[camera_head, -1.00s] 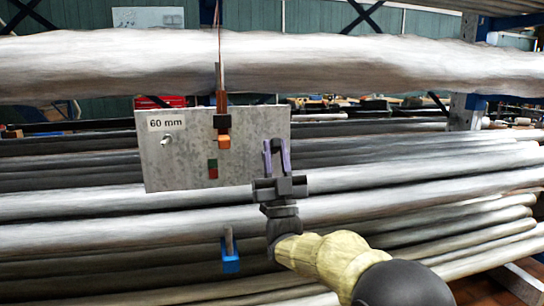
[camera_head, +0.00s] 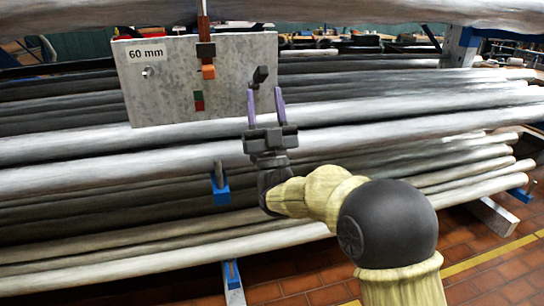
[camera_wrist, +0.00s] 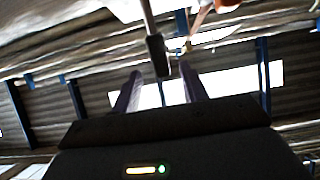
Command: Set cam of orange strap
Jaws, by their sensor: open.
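A rust-coloured strap (camera_head: 204,27) hangs down in front of a grey plate marked "60 mm" (camera_head: 170,95) in the head view. It ends in a dark buckle (camera_head: 206,50) with an orange block (camera_head: 208,71) below it. My gripper (camera_head: 265,93) is open, fingers pointing up, in front of the plate's right edge and right of the orange block. A small dark block (camera_head: 260,76) shows just above and between the fingertips. In the wrist view a dark block (camera_wrist: 156,55) on a grey bar shows beyond the open fingers; an orange-red piece (camera_wrist: 226,4) is at the top.
A bolt (camera_head: 148,72) and a green-and-red piece (camera_head: 199,100) are on the plate. A large pipe (camera_head: 340,10) crosses above. Long stacked pipes (camera_head: 400,110) lie behind and below, with a blue-based post (camera_head: 220,188) among them. Brick floor (camera_head: 490,260) shows at lower right.

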